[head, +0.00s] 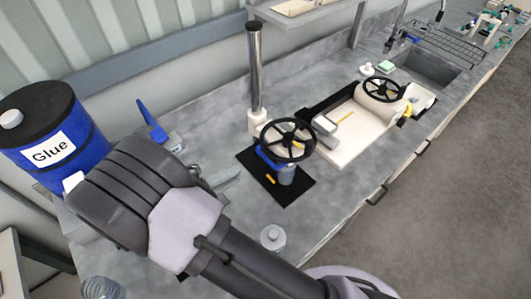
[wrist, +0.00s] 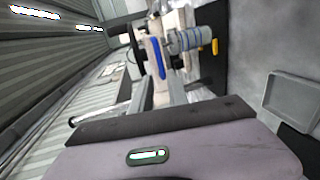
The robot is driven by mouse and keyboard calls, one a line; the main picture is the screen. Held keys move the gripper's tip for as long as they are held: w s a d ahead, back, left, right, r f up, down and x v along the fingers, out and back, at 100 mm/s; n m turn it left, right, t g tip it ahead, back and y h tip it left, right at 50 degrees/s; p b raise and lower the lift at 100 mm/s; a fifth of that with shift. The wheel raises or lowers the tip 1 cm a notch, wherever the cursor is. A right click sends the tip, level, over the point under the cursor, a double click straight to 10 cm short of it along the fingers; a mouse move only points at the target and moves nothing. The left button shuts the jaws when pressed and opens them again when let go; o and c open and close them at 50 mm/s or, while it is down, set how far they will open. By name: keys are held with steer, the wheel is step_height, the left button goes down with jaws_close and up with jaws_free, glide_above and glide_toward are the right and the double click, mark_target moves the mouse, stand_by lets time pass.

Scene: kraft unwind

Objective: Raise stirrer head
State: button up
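A device on a black mat (head: 249,160) has a black handwheel (head: 288,140), a blue part and a grey cylinder (head: 287,175); I cannot tell for certain whether it is the stirrer. A chrome column (head: 255,70) stands upright behind it in a white base. In the wrist view, a blue bar (wrist: 155,58) and a ribbed grey-blue cylinder (wrist: 188,40) show beyond my fingers. My gripper (wrist: 162,92) looks open, with its two grey fingers apart and nothing held between them. In the head view my wrist hides part of the bench to the left of the mat.
A blue glue drum (head: 85,140) stands at the left. A blue-handled tool (head: 152,122) is beside my wrist. A white machine with another handwheel (head: 381,90) is farther right, before a sink (head: 428,70). A lidded jar (head: 272,237) sits near the front edge.

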mark_target(264, 159)
steer(key=x, duration=1.2)
steer(key=shift+w+d+b, duration=0.1)
steer(key=shift+d+b, duration=0.05)
steer(key=shift+b, duration=0.2)
steer(key=shift+c, duration=0.2)
jaws_close()
steer(key=shift+r, duration=0.1)
stand_by(0.3)
